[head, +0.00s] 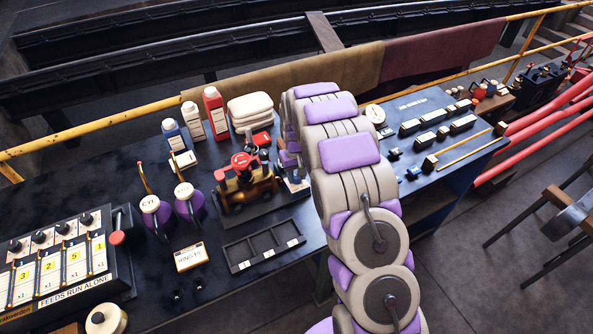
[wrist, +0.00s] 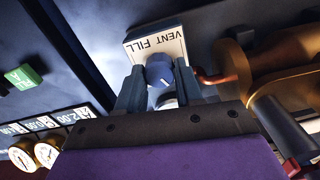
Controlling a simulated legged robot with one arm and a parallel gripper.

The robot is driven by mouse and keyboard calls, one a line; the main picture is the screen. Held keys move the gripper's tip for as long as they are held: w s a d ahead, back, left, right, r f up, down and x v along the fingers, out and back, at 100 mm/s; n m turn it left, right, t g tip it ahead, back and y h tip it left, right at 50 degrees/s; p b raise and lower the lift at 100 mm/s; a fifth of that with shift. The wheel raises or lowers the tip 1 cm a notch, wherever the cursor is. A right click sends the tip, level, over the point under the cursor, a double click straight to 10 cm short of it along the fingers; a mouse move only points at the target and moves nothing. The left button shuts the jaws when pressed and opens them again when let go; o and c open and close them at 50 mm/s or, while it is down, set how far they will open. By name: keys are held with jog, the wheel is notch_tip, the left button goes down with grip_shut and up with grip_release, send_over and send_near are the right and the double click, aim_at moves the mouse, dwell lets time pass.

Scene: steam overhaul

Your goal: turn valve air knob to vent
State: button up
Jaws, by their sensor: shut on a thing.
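The valve air knob (wrist: 160,70) is a blue round knob in the wrist view. It stands in front of a white plate (wrist: 155,42) lettered "VENT FILL", which reads upside down there. My gripper (wrist: 159,88) has one dark finger on each side of the knob and is shut on it. A pale mark shows low on the knob, but I cannot tell which word it points to. In the head view my arm hides most of the gripper, beside the red and brass model engine (head: 247,182).
Purple oil cans (head: 188,202), a dark three-part tray (head: 263,246) and a numbered control box (head: 62,262) stand on the dark bench. Bottles (head: 215,113) and folded white cloths (head: 250,108) are behind. A yellow rail (head: 95,124) runs along the back.

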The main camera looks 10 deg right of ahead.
jog(key=n+p, duration=0.2)
jog(key=n, duration=0.4)
jog(key=shift+w+r, duration=0.1)
jog(key=shift+r, duration=0.05)
jog(key=shift+n, duration=0.4)
jog(key=o, duration=1)
jog(key=shift+o, duration=0.2)
notch_tip(320, 180, up, 17)
jog(key=p, duration=0.1)
jog(key=shift+p, duration=0.35)
jog(key=shift+a, duration=0.1)
